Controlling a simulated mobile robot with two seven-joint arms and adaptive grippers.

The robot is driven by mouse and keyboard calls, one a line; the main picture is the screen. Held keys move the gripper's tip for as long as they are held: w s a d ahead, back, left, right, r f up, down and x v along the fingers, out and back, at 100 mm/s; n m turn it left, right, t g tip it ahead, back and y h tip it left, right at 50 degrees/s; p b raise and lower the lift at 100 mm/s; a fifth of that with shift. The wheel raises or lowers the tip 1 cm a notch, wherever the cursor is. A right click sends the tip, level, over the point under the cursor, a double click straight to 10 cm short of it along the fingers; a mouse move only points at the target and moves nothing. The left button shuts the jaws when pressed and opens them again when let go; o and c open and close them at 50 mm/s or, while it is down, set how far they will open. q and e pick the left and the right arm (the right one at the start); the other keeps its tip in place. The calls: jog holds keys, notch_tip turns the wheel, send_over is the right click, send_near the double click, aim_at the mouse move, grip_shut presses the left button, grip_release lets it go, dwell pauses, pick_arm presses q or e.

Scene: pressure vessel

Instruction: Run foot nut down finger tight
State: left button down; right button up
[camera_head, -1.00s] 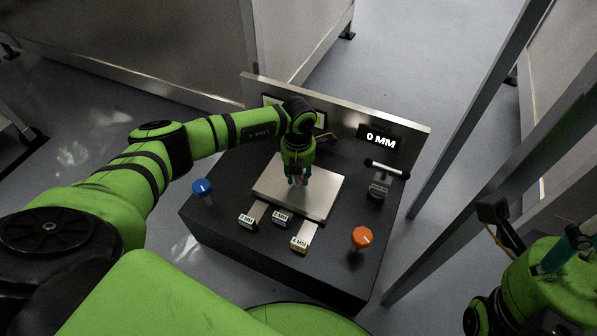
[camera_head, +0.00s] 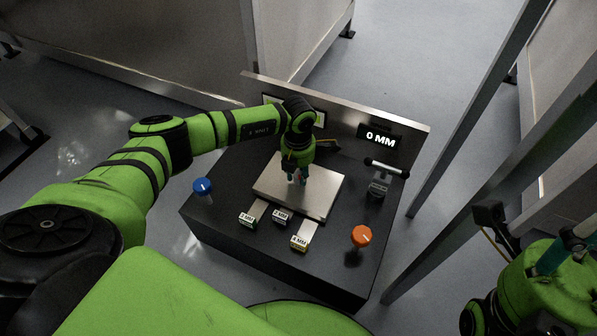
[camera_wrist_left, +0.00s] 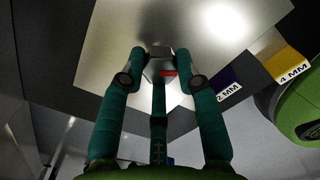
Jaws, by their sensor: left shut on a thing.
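The foot nut (camera_wrist_left: 160,66), a grey faceted piece with a red mark, shows between the fingertips in the left wrist view. My left gripper (camera_wrist_left: 161,68) is shut on it, one finger on each side. In the head view my left gripper (camera_head: 297,178) points down over the square metal plate (camera_head: 325,193), near its middle. The fingers mostly hide the nut there, and its height along any thread cannot be seen. My right gripper (camera_head: 578,240) is partly in view at the lower right edge, away from the console; its fingers are not clear.
A dark console (camera_head: 290,262) carries a blue knob (camera_head: 202,186), an orange knob (camera_head: 361,236), a lever (camera_head: 385,170) and a display (camera_head: 380,138) reading 0 MM. Several labelled shims stand along the plate's front, including 2 MM (camera_head: 282,217) and 4 MM (camera_head: 300,242). A metal panel rises behind.

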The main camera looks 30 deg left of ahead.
aim_at(297, 177)
pick_arm(q)
jog(key=shift+s+f, duration=0.25)
jog(key=shift+s, duration=0.2)
jog(key=c, duration=0.9)
grip_release()
jog(key=shift+w+r, duration=0.1)
jog(key=shift+w+r, duration=0.1)
jog(key=shift+r, duration=0.15)
notch_tip(297, 177, up, 12)
jog(key=shift+f, duration=0.2)
jog(key=shift+f, duration=0.1)
